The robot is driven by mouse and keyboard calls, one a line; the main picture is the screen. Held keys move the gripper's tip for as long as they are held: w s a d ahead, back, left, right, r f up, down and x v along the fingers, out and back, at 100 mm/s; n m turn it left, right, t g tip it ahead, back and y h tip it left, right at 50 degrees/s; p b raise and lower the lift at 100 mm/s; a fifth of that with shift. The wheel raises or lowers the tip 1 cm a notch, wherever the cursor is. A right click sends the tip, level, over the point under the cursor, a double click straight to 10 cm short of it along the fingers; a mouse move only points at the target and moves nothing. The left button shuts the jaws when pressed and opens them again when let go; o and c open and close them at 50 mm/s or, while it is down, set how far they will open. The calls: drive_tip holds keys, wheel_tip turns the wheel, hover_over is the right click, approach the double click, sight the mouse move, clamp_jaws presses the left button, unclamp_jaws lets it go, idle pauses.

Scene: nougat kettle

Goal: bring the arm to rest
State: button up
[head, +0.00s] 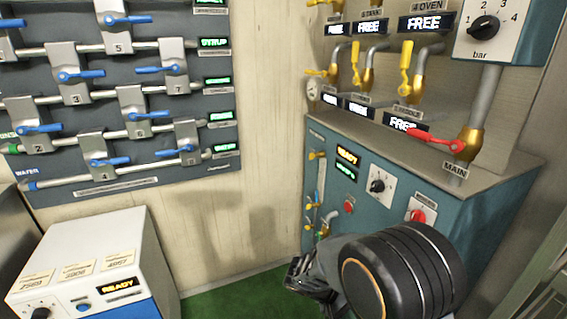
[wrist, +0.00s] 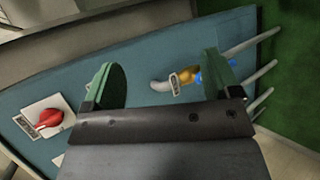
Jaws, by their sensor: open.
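My gripper (head: 303,283) hangs low in front of the blue machine cabinet (head: 460,190) in the head view, partly hidden by my own arm. In the wrist view my gripper (wrist: 162,85) shows its two green-padded fingers spread wide, with nothing between them. The blue cabinet front (wrist: 150,60) lies beyond the fingers. A brass fitting with a blue part (wrist: 188,76) shows near the right finger; I cannot tell whether they touch.
A red-handled main valve (head: 435,142) sticks out above the cabinet. A red knob (head: 418,216) is on its front, also in the wrist view (wrist: 48,119). A valve panel (head: 110,100) is on the left wall. A white box (head: 90,260) stands below it. Green floor (head: 235,300) is clear between.

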drive_tip(key=s+a+r+t+y+p, duration=0.1)
drive_tip(key=r+y+p, duration=0.4)
drive_tip(key=r+p, duration=0.5)
drive_tip(key=s+a+r+t+y+p, duration=0.1)
drive_tip(key=s+r+t+y+p, duration=0.3)
drive_tip(key=r+p, duration=0.7)
wheel_tip(320, 180, up, 13)
drive_tip(key=shift+s+a+r+y, duration=0.15)
drive_tip(key=shift+s+a+y, duration=0.15)
drive_tip(key=shift+s+y, duration=0.65)
drive_tip(key=shift+w+m, duration=0.25)
drive_tip(key=shift+m, duration=0.05)
